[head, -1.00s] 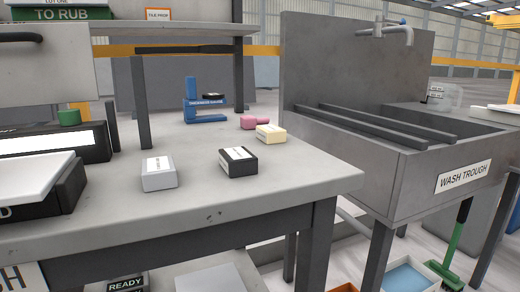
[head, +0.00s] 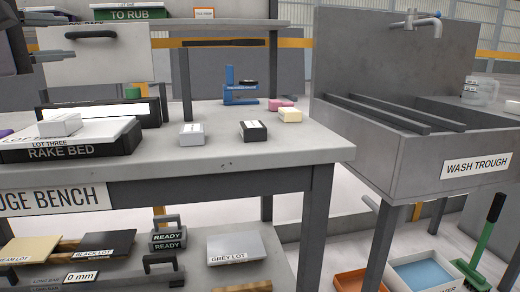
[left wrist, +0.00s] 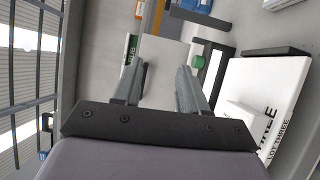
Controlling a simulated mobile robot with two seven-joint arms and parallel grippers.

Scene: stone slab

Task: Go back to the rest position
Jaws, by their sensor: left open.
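My left gripper (head: 60,56) shows at the left edge of the head view, in front of the grey panel with a dark handle. In the left wrist view its two fingers (left wrist: 155,82) stand apart with nothing between them. It is empty and above the bench. A white block (head: 59,125) lies on the white slab on the rake bed (head: 75,151); the block also shows in the left wrist view (left wrist: 241,117), to the right of the fingers and apart from them. My right gripper is in neither view.
The gauge bench (head: 290,153) carries a grey block (head: 192,134), a black block (head: 253,131), a cream block (head: 290,115), a pink piece (head: 281,104) and a blue thickness gauge (head: 241,93). The wash trough (head: 395,165) stands at right. A lower shelf holds a grey slab (head: 235,247).

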